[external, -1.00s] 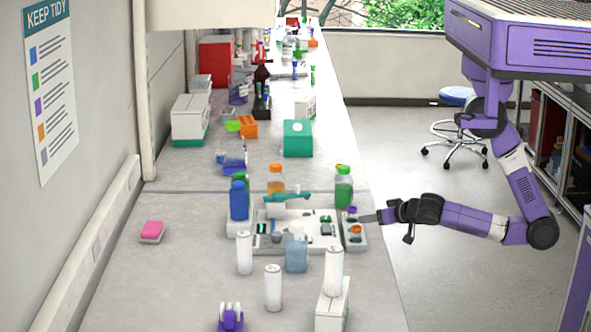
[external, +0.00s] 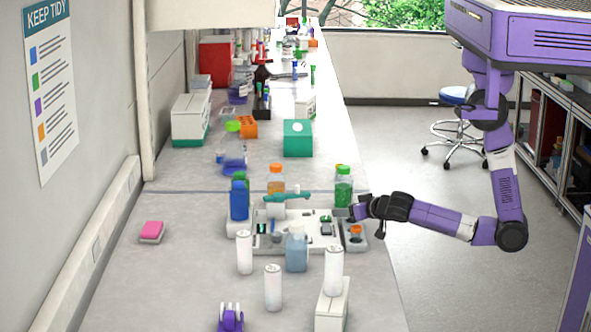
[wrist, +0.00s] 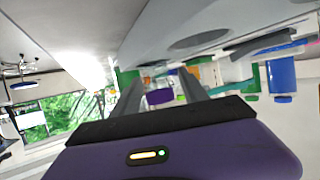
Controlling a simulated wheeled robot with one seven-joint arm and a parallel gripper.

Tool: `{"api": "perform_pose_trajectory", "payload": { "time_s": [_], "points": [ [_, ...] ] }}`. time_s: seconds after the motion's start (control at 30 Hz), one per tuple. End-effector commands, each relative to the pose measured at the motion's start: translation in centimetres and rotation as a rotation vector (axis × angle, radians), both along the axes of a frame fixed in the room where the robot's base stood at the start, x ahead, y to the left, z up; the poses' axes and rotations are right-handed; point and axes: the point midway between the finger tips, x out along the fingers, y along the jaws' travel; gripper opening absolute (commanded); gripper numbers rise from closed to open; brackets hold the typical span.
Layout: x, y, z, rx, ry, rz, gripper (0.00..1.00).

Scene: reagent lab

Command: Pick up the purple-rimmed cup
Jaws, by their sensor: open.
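The purple-rimmed cup shows in the wrist view as a small purple shape (wrist: 160,96) between my two grey fingers. In the external view my gripper (external: 357,212) covers most or all of it, at the right-hand grey holder (external: 361,245). My gripper, also in the wrist view (wrist: 160,76), is open, with a finger on each side of the cup. I cannot tell whether either finger touches it. An orange-rimmed cup (external: 355,230) sits in the same holder, just in front of the gripper.
A bottle with green contents (external: 343,188) stands close behind the gripper. A pale instrument tray (external: 275,240) lies to the left, with a blue bottle (external: 239,200) at its end. White cylinders, one (external: 334,270) on a box, stand in front. The floor on the right is open.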

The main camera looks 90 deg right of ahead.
Motion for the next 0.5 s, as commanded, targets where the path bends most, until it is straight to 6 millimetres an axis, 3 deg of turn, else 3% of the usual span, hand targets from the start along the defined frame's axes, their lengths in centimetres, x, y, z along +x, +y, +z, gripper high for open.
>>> {"api": "perform_pose_trajectory", "payload": {
  "time_s": [0.23, 0.5],
  "points": [
    [0.11, -0.11, -0.13, 0.001, -0.001, 0.001, 0.51],
    [0.09, -0.11, -0.11, 0.001, -0.001, 0.001, 0.0]
  ]
}}
